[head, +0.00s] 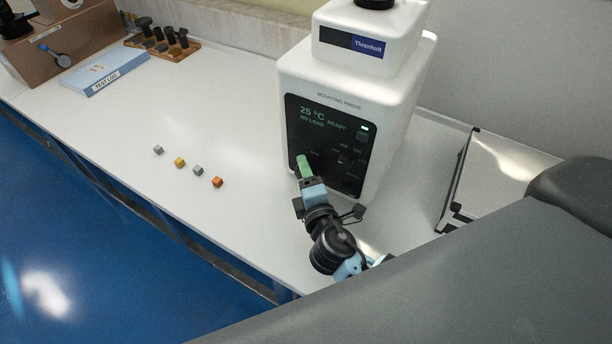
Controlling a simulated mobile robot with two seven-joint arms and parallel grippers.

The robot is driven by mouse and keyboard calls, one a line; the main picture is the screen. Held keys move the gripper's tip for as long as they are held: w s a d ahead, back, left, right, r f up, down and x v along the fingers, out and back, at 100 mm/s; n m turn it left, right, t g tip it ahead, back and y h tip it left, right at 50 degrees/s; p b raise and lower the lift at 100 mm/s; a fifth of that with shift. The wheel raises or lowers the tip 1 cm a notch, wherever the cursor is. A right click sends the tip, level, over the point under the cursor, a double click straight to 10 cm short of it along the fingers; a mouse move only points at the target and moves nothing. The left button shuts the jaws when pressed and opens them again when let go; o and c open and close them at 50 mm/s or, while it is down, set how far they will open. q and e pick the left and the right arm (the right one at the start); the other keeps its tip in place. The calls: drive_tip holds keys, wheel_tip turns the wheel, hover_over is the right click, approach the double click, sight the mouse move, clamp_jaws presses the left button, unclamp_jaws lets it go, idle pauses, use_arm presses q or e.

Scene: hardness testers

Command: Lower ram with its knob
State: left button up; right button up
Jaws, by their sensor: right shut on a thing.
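The white mounting press (400,95) stands on the bench, with a black front panel (325,135) reading "25 °C READY NO LOAD". My right gripper (303,163) is at the lower left of this panel, its green fingertips against the front. It is shut on a knob there, which the fingers mostly hide. Another dark knob (345,158) shows to the right on the panel, apart from the gripper. The ram itself cannot be made out. My left gripper is not in view.
Several small cubes, including a yellow one (179,162) and an orange one (217,182), lie left of the press. A blue test log (105,72) and a wooden rack (185,50) are farther back. A metal-edged case (490,170) stands at right. The bench between is clear.

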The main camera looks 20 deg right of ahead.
drive_tip(key=g+p, duration=0.1)
drive_tip(key=p, duration=0.1)
drive_tip(key=n+p, duration=0.1)
drive_tip(key=p, duration=0.1)
drive_tip(key=shift+w+r+n+g, duration=0.1)
drive_tip(key=shift+r+n+g, duration=0.2)
drive_tip(key=shift+r+g, duration=0.1)
drive_tip(key=shift+f+n+g+h, duration=0.4)
drive_tip(key=shift+n+g, duration=0.1)
drive_tip(key=shift+g, duration=0.3)
drive_tip(key=shift+n+g, duration=0.3)
drive_tip(key=shift+g, duration=0.1)
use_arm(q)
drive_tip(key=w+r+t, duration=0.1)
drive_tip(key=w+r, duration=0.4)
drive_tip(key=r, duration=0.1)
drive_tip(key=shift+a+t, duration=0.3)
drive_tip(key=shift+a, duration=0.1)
use_arm(e)
drive_tip(key=shift+g+h, duration=0.3)
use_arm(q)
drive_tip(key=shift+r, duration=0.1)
use_arm(e)
drive_tip(key=shift+f+n, duration=0.1)
drive_tip(key=shift+n, duration=0.2)
drive_tip(key=o, duration=1)
drive_tip(key=shift+s, duration=0.25)
